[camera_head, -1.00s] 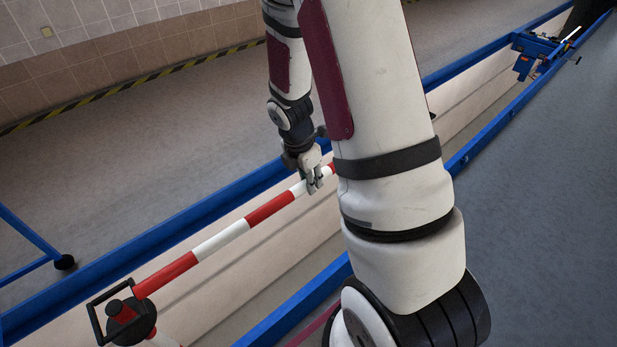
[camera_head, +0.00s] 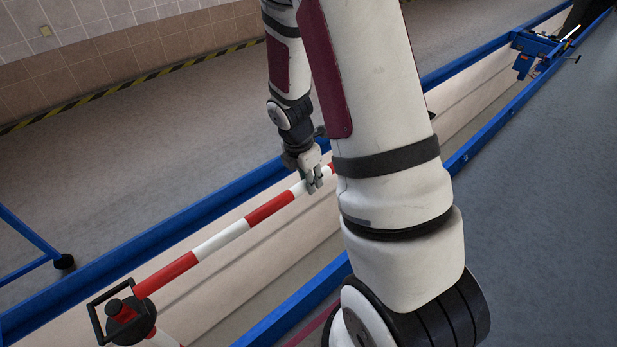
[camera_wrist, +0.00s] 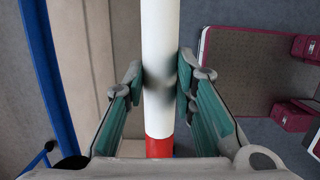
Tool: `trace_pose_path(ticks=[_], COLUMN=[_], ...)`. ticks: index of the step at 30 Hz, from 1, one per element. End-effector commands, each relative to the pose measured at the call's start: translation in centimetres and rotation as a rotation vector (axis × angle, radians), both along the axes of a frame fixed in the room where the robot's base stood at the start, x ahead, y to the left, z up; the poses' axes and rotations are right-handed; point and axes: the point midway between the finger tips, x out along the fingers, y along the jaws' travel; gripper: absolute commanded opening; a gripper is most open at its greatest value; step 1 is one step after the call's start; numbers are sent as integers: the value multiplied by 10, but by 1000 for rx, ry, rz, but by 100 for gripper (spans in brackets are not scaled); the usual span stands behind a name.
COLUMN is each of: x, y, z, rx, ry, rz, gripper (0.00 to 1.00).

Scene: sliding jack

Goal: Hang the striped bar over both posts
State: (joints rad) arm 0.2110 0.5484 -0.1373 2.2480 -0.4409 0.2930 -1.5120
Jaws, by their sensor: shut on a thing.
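The striped bar (camera_head: 221,240) is red and white and runs from the lower left up to my gripper (camera_head: 313,178) in the head view. My gripper is shut on a white part of it. In the wrist view, the fingers of my gripper (camera_wrist: 159,85) press the bar (camera_wrist: 162,40) from both sides. At the lower left, the bar's near end meets a post (camera_head: 128,318) with a black disc, a red top and a black square loop. Whether the loop is around the post or only beside it I cannot tell. The bar's far end and the other post are hidden behind my arm.
Blue rails (camera_head: 210,215) line both sides of a pale-walled pit. A blue jack unit (camera_head: 530,50) sits on the rails at the far upper right. The wrist view shows a maroon-edged platform (camera_wrist: 245,60) and maroon blocks (camera_wrist: 292,115) at right.

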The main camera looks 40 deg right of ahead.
Motion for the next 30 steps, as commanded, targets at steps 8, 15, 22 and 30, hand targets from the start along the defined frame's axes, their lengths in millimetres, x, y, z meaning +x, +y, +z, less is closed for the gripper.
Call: trace_pose_path(ticks=[8, 15, 22, 30], x=[1, 1, 1, 1], y=[0, 0, 0, 0], z=[-11, -19, -27, -36], rx=[0, 0, 0, 0], ry=[0, 0, -1, 0], rz=[-1, 1, 0, 0], gripper=[0, 0, 0, 0])
